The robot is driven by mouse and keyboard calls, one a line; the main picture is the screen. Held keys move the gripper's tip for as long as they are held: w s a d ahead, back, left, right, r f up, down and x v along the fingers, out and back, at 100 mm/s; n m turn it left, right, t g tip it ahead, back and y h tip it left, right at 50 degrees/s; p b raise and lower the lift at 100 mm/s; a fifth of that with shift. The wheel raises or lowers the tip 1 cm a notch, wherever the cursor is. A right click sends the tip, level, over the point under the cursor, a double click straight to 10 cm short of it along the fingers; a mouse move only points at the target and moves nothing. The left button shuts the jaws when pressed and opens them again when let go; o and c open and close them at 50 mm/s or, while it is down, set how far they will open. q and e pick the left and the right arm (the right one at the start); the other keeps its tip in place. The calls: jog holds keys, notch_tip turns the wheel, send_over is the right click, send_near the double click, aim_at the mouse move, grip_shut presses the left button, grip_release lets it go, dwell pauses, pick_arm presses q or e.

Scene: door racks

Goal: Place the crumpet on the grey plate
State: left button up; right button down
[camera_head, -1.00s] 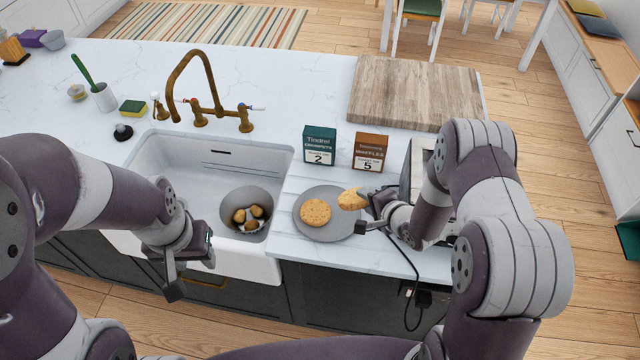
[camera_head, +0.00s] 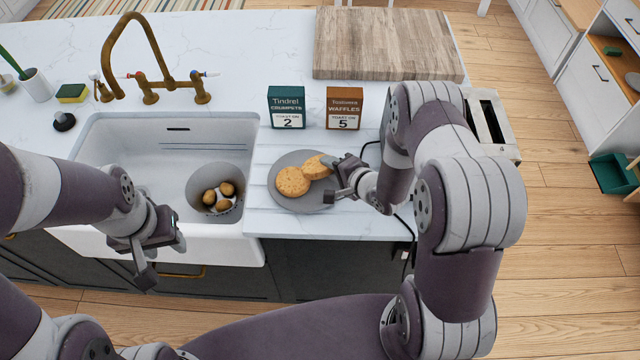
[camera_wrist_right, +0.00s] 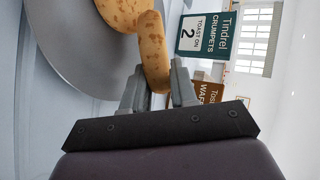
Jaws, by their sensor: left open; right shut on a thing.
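The grey plate (camera_head: 292,203) lies on the counter right of the sink. One round golden crumpet (camera_head: 292,182) lies on it. A second crumpet (camera_head: 317,167) is held over the plate's right part by my right gripper (camera_head: 335,177), which is shut on its edge. In the right wrist view, the held crumpet (camera_wrist_right: 153,55) sits between the fingers, overlapping or touching the other crumpet (camera_wrist_right: 122,12); I cannot tell whether it rests on the plate (camera_wrist_right: 75,45). My left gripper (camera_head: 160,255) is open and empty in front of the sink.
A green crumpets box (camera_head: 287,107) and a brown waffles box (camera_head: 344,108) stand behind the plate. A toaster (camera_head: 487,125) is at the right. The sink (camera_head: 115,150) holds a grey bowl (camera_head: 205,172) with several brown items. A wooden board (camera_head: 385,45) lies at the back.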

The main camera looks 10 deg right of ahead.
jog(key=shift+s+d+r, duration=0.15)
jog(key=shift+s, duration=0.15)
jog(key=c, duration=1.2)
grip_release()
jog(key=shift+o, duration=0.7)
jog(key=shift+w+a, duration=0.2)
jog(key=shift+w, duration=0.05)
jog(key=shift+s+d, duration=0.1)
jog(key=shift+d, duration=0.05)
pick_arm(q)
jog(key=r+p, duration=0.5)
jog(key=shift+s+r, duration=0.15)
jog(key=shift+s, duration=0.05)
pick_arm(e)
jog(key=v, duration=0.8)
